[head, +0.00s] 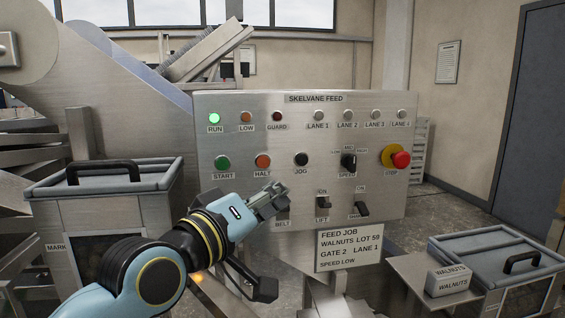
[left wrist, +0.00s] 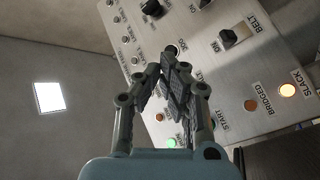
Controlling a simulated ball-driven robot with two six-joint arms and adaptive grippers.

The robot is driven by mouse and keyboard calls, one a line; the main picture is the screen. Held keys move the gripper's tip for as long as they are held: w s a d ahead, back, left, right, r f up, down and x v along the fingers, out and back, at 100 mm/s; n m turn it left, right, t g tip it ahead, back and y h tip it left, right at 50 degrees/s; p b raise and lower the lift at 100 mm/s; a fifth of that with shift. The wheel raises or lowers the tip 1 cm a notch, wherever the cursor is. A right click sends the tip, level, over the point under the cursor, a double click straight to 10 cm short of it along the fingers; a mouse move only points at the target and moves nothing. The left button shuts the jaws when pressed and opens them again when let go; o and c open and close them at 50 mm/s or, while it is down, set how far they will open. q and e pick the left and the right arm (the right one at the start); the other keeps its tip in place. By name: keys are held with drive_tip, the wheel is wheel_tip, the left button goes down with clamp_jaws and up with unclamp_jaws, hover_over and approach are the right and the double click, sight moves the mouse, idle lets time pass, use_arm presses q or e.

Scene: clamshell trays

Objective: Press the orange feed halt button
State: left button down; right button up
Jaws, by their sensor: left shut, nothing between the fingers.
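The orange HALT button (head: 263,161) is on the upright metal control panel (head: 300,104), between the green START button (head: 222,162) and the black JOG button (head: 301,159). My left gripper (head: 276,192) is shut and empty. In the head view its tips show below and slightly right of the HALT button, near the BELT switch (head: 282,212). I cannot tell the gap to the panel. In the left wrist view the shut fingers (left wrist: 170,58) point up the picture across the tilted panel and cover part of the button row. My right gripper is not in view.
A red STOP knob (head: 401,160) on a yellow base is at the panel's right. SPEED (head: 348,162) and LIFT (head: 322,204) controls are nearby. The RUN lamp (head: 214,118) glows green. Lidded bins stand at left (head: 160,176) and right (head: 470,242). A job card (head: 349,248) hangs below.

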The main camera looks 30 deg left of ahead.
sight(263, 162)
use_arm(q)
drive_tip(key=w+a, duration=0.1)
drive_tip(key=w, duration=0.1)
drive_tip(key=w+a, duration=0.4)
drive_tip(key=w, duration=0.1)
drive_tip(key=shift+a+r, duration=0.2)
drive_tip(key=shift+r, duration=0.2)
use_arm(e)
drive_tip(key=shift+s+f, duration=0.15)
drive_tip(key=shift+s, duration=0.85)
use_arm(q)
drive_tip(key=shift+w, duration=0.1)
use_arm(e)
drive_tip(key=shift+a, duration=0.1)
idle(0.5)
use_arm(q)
drive_tip(key=shift+w+a, duration=0.25)
